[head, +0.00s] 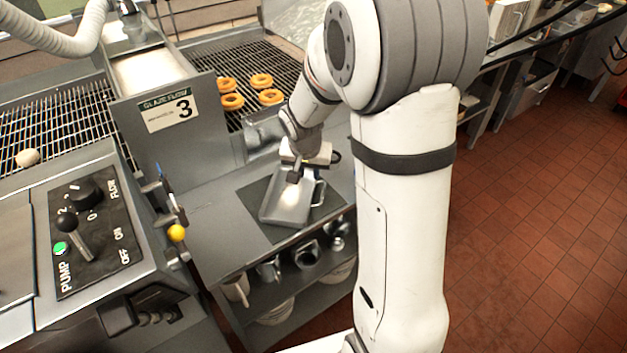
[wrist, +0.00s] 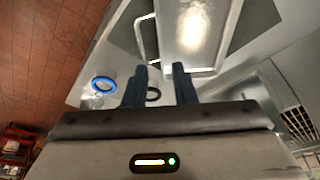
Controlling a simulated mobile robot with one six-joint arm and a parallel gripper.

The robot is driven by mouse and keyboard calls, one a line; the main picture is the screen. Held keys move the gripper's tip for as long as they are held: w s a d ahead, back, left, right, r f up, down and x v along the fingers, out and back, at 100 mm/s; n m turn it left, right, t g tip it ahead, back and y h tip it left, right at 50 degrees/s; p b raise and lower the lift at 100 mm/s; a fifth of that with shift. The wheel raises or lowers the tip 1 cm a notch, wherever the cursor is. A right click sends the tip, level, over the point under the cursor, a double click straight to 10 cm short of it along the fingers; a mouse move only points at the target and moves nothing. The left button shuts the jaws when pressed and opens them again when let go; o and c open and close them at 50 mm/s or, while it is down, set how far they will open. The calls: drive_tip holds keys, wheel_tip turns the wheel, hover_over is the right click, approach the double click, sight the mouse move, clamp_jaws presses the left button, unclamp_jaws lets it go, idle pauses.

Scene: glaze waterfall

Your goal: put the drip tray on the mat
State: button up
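The drip tray (head: 287,207) is a shallow metal pan with a loop handle on its right side. It lies on the dark mat (head: 254,191) on the steel counter, and the mat shows around it. In the wrist view the tray (wrist: 195,30) and its handle (wrist: 141,38) are beyond my fingertips, with dark mat (wrist: 254,22) beside them. My gripper (head: 294,177) is just above the tray's far part. In the wrist view its two blue-grey fingers (wrist: 160,69) are apart, with no held thing visible between them. I cannot tell whether a fingertip touches the tray's rim.
A glazing machine marked 3 (head: 170,110) stands left of the counter, with several doughnuts (head: 250,90) on a wire rack behind. A control panel (head: 93,235) is at the left. Metal jugs (head: 307,254) stand on the shelf below. A blue ring (wrist: 103,84) shows near my fingers.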

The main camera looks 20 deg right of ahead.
drive_tip(key=s+r+n, duration=0.1)
drive_tip(key=s+r, duration=0.3)
drive_tip(key=s, duration=0.3)
drive_tip(key=s+a+r+n+y, duration=0.1)
drive_tip(key=s+r, duration=0.3)
drive_tip(key=s, duration=0.4)
drive_tip(key=s+a+r+n, duration=0.1)
drive_tip(key=s+r+n, duration=0.2)
drive_tip(key=s, duration=0.4)
drive_tip(key=shift+s+r, duration=0.15)
drive_tip(key=shift+r, duration=0.5)
